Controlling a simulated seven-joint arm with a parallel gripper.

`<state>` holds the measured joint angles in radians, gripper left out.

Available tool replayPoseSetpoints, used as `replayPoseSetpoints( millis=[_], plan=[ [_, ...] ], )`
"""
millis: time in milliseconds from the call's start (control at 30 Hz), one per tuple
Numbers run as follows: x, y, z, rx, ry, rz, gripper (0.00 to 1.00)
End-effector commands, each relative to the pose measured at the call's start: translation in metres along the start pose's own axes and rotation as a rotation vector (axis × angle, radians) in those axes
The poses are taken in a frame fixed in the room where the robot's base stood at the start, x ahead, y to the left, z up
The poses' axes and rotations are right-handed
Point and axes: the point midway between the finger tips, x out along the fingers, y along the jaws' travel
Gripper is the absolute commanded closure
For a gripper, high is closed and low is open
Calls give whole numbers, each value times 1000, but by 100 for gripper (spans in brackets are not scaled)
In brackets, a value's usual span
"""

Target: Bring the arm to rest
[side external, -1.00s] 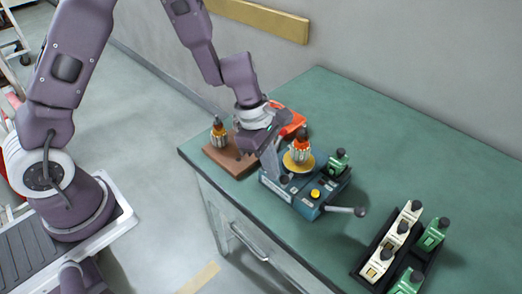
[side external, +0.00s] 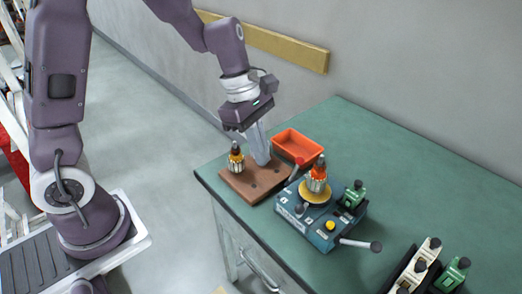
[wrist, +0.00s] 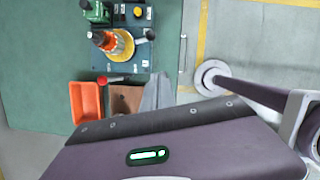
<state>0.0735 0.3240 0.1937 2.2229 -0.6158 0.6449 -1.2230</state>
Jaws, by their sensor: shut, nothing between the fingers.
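My gripper (side external: 262,160) is shut and empty. Its grey fingers hang down by the back edge of the brown board, between the board and the orange tray; whether they touch anything is unclear. The fingers also show in the wrist view (wrist: 158,92). The blue-grey winding machine (side external: 325,232) stands to their right. An armature with orange windings (side external: 317,178) stands upright on its yellow disc (side external: 309,197). Another armature (side external: 236,160), with yellow-orange windings, stands upright on the brown board (side external: 240,188), left of the fingers.
An orange tray (side external: 298,147), empty as far as visible, lies behind the board. The machine carries a green spool (side external: 355,193), a red-knobbed lever (side external: 299,163) and a crank (side external: 360,244). A black rack with white and green pieces (side external: 453,273) stands front right. The back right of the green table is clear.

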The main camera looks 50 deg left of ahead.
Motion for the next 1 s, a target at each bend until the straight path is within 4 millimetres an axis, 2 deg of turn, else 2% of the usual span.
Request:
replayPoseSetpoints(
  millis=[167, 267, 367, 400, 500, 600, 700, 800, 1000],
  plan=[
    [0, 0, 0, 3, -1, 1, 100],
    [-20, -10, 6, 137, -8, 30, 100],
    [-67, -44, 14, 520, 10, 102, 100],
    [-86, -63, 14, 715, 40, 136, 100],
    [-119, -109, 3, 1173, 168, 199, 100],
    [-136, -144, -15, 1529, 333, 218, 100],
    [-143, -164, -31, 1750, 470, 203, 100],
    [-145, -172, -39, 1850, 540, 184, 100],
    [-145, -173, -40, 1869, 551, 178, 100]
  ],
)
